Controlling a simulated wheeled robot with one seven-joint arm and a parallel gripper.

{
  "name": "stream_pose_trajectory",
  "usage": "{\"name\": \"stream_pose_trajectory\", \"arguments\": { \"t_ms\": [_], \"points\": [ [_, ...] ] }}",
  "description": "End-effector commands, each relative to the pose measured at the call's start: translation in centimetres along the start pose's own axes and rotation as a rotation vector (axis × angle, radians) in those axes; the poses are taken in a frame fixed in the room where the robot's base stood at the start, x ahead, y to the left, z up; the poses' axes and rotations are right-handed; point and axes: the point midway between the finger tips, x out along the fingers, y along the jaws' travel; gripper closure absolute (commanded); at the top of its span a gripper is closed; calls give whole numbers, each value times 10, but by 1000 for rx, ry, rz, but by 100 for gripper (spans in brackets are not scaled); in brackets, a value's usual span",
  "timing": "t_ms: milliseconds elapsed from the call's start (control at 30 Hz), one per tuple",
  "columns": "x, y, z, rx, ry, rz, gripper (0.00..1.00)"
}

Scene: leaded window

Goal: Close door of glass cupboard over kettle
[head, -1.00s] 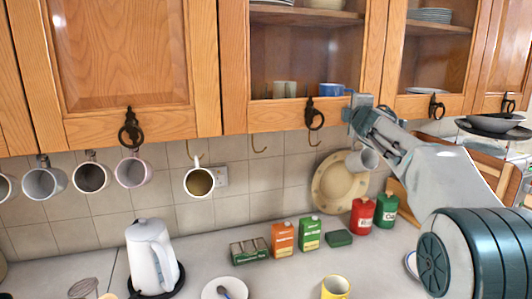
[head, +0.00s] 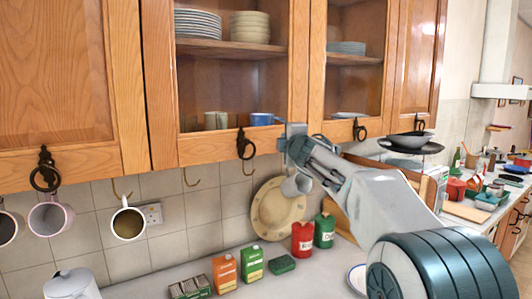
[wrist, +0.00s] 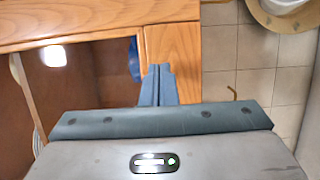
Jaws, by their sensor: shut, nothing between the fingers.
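The glass cupboard (head: 150,100) hangs on the wall, with wood-framed glass doors and dark ring handles. Its left glass door (head: 210,152) looks flush or nearly so; I cannot tell whether a gap remains. That door's ring handle (head: 245,144) is at its bottom rail. My gripper (head: 287,138) is shut and empty, at the lower right corner of this door, right of the handle. In the wrist view, the fingertips (wrist: 158,72) overlap the wooden frame corner (wrist: 172,50); contact is unclear. The white kettle (head: 72,285) stands on the counter at lower left, partly cut off.
Mugs hang from hooks under the cupboards, including a white mug (head: 128,222). A round beige plate (head: 275,212) leans on the tiles behind red and green canisters (head: 325,230). Plates and cups show behind the glass.

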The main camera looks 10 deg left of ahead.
Motion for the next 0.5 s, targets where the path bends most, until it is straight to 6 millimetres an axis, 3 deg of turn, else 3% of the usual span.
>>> {"name": "stream_pose_trajectory", "arguments": {
  "t_ms": [300, 500],
  "points": [
    [-33, 0, 76, 0, -22, -4, 100],
    [-44, -1, 99, -1, -21, -4, 100]
  ]
}}
